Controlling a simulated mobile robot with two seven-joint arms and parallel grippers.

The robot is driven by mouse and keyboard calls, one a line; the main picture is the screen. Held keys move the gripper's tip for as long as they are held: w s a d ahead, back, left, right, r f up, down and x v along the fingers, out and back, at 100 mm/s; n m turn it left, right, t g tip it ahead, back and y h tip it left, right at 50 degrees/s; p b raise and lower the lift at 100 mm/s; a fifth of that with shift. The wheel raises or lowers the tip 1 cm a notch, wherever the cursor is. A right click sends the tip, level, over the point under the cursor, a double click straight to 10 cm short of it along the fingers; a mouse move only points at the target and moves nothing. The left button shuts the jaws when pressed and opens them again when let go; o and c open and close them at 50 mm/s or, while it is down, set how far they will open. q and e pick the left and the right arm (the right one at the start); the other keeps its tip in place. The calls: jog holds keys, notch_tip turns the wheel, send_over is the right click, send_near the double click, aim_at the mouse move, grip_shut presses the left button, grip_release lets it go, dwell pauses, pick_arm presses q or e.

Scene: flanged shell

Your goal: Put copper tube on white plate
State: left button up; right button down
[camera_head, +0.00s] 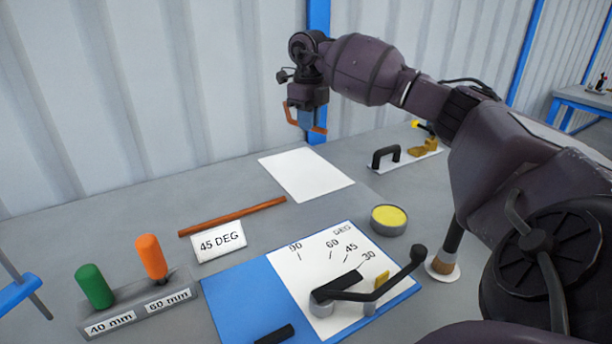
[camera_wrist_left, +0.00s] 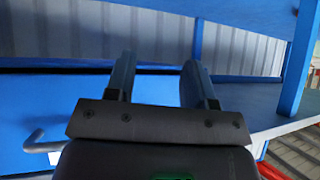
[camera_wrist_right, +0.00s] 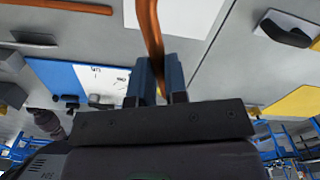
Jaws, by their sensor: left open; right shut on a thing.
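My right gripper (camera_head: 306,119) is shut on a copper tube (camera_wrist_right: 151,32), holding it in the air above the far side of the bench. The held tube looks bent in the head view, with parts showing at both sides of the fingers. The white plate (camera_head: 306,174) lies flat and bare on the bench, below and nearer than the gripper; part of it shows in the right wrist view (camera_wrist_right: 185,16). A second, straight copper tube (camera_head: 232,216) lies on the bench left of the plate. My left gripper (camera_wrist_left: 157,82) is open and empty, outside the head view.
A bending fixture on a blue base (camera_head: 238,295) with an angle scale and black lever stands in front.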

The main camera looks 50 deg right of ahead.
jog(key=b, duration=0.1)
send_over(308, 185)
notch_tip(308, 185, down, 11)
jog(key=shift+r, duration=0.2)
jog(key=shift+f, duration=0.6)
notch_tip(308, 185, down, 3)
jog(key=shift+f+b, duration=0.2)
jog(key=shift+b, duration=0.1)
jog(key=shift+f, duration=0.25)
jog(key=c, duration=1.6)
grip_release()
jog(key=shift+f, duration=0.15)
jog(key=o, duration=0.5)
jog(key=shift+c, duration=0.2)
